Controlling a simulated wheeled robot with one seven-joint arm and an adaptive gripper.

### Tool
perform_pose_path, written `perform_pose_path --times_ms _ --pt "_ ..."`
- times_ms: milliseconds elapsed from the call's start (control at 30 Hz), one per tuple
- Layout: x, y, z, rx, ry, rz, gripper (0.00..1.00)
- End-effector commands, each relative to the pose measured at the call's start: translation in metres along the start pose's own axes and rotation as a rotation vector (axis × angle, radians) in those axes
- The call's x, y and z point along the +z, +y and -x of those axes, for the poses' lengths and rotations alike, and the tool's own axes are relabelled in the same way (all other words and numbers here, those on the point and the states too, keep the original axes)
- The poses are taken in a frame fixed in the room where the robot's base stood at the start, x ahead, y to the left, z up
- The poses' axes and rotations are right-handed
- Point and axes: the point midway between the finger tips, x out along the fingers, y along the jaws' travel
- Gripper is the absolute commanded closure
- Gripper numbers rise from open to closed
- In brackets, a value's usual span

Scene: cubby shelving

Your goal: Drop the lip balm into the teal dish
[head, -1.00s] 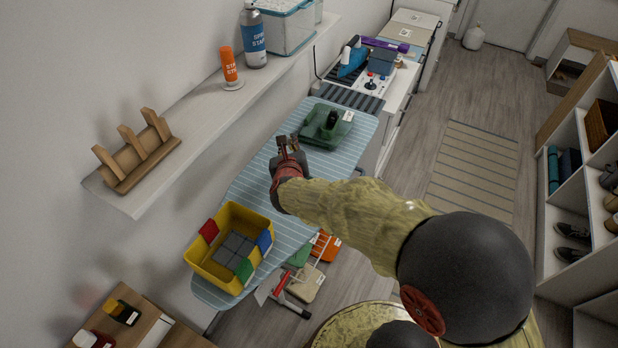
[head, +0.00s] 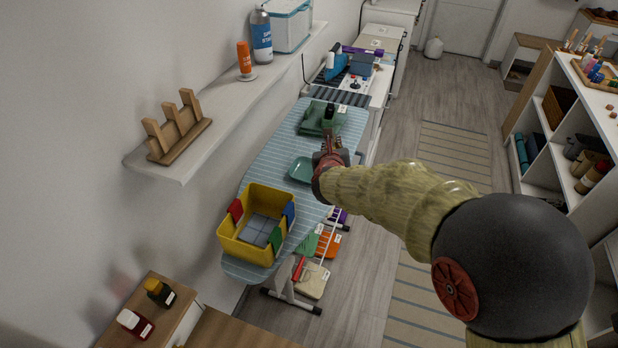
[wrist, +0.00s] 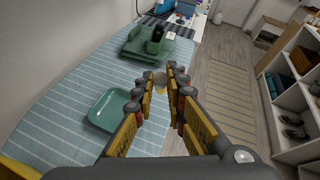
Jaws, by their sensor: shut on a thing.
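The teal dish (head: 302,169) lies on the striped ironing board (head: 262,178), between the yellow bin and the green folded item. It is empty and also shows in the wrist view (wrist: 108,108), left of my fingers. My gripper (wrist: 164,86) is shut on a small pale, rounded thing (wrist: 160,80) at its fingertips, likely the lip balm, mostly hidden by the fingers. In the head view my gripper (head: 329,143) is just right of the dish, near the board's right edge, and the held thing cannot be made out.
A yellow bin (head: 232,243) with coloured clips stands at the near end of the board. A green item (head: 317,119) with a dark object lies at the far end. A wall shelf (head: 215,130) overhangs to the left. Open floor and cubby shelving (head: 558,140) lie right.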

Motion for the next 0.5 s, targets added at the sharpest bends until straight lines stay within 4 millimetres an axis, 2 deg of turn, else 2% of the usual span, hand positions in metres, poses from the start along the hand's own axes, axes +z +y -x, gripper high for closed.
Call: perform_pose_path --times_ms 33,200,333,500 --pt "0.001 0.013 -0.008 0.017 -0.002 0.009 1.00" --pt "0.014 0.044 -0.023 0.063 -0.011 0.027 1.00" --pt "0.019 0.057 -0.029 0.080 -0.015 0.035 1.00" --pt "0.017 0.063 -0.032 0.088 -0.016 0.039 1.00"
